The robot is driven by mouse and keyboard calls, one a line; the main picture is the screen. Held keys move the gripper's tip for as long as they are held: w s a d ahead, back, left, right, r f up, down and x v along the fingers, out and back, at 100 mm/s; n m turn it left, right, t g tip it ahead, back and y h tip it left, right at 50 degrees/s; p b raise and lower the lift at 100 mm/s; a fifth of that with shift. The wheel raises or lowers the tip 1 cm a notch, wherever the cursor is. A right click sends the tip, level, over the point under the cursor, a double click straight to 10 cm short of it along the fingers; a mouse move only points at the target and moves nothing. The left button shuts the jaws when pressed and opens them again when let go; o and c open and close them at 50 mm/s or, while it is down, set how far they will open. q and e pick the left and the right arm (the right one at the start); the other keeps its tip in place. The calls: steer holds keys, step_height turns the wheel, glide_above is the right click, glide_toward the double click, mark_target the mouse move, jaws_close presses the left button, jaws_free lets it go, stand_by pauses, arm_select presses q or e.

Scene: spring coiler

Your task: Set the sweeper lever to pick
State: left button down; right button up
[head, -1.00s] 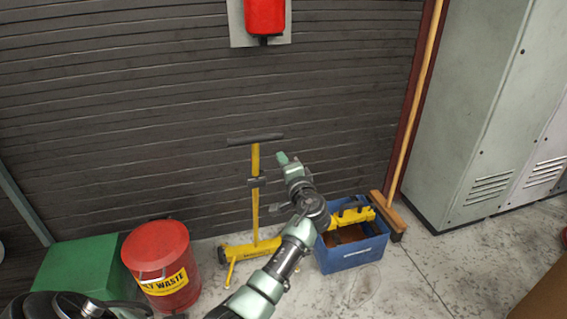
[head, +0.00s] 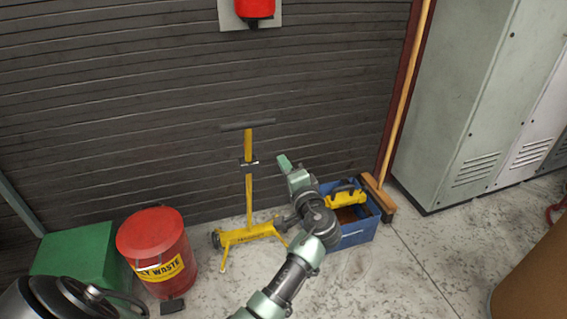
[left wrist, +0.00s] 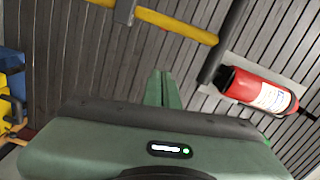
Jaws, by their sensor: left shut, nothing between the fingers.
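The sweeper (head: 250,195) stands against the slatted wall, with an upright yellow pole, a black crossbar handle (head: 248,125) and a low yellow base. A small dark fitting (head: 249,161) on the pole looks like the lever; its setting is too small to read. My left gripper (head: 283,160) is shut and empty, right of the pole at about the fitting's height in the picture, apart from it. In the left wrist view the green fingertips (left wrist: 161,88) are together, below the yellow pole (left wrist: 175,25) and the grey fitting (left wrist: 125,11). My right gripper is not in view.
A red waste bin (head: 155,245) and green box (head: 75,258) stand left of the sweeper. A blue crate (head: 350,236) with a yellow item, a broom (head: 402,105) and grey cabinets (head: 460,110) are to the right. A red extinguisher (left wrist: 262,92) hangs on the wall.

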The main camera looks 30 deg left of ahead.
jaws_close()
arm_select(q)
steer(key=s+d+f+n+g+h, duration=0.2)
steer(key=s+f+n+g+h, duration=0.3)
steer(key=s+f, duration=1.05)
steer(key=s+d+f+g+h, duration=0.1)
steer(key=s+d+h, duration=0.3)
steer(key=s, duration=0.5)
steer(key=s+d+f+m+g+h, duration=0.1)
steer(key=s+d+f+h, duration=0.1)
steer(key=s+d+h, duration=0.3)
steer(key=s+d, duration=0.3)
steer(key=s, duration=0.2)
steer(key=shift+d+m, duration=0.3)
steer(key=shift+a, duration=0.1)
